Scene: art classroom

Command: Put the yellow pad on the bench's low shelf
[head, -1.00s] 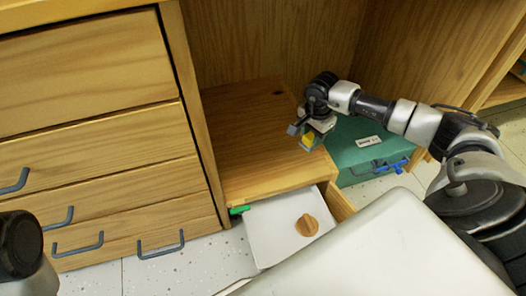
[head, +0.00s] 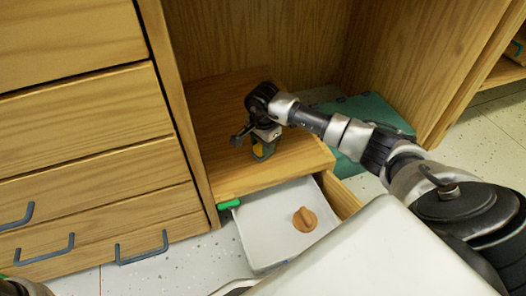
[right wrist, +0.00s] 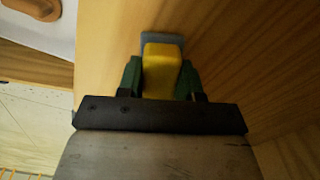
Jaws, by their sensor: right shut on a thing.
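The yellow pad (head: 258,150) is small and mostly covered by my right gripper (head: 263,153) in the head view. In the right wrist view the yellow pad (right wrist: 160,72) sits between the two green fingers, which are shut on it. A grey-blue piece shows just beyond its far end. The bench's low shelf (head: 212,112) is a bare wooden board; my right gripper is over its right part, pointing down. I cannot tell whether the pad touches the board.
Below the shelf a drawer with a white inside (head: 265,235) stands open, holding a round orange-brown piece (head: 304,220). A green piece (head: 229,204) is at its left corner. A teal case (head: 385,112) lies right of the shelf. The shelf's left part is free.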

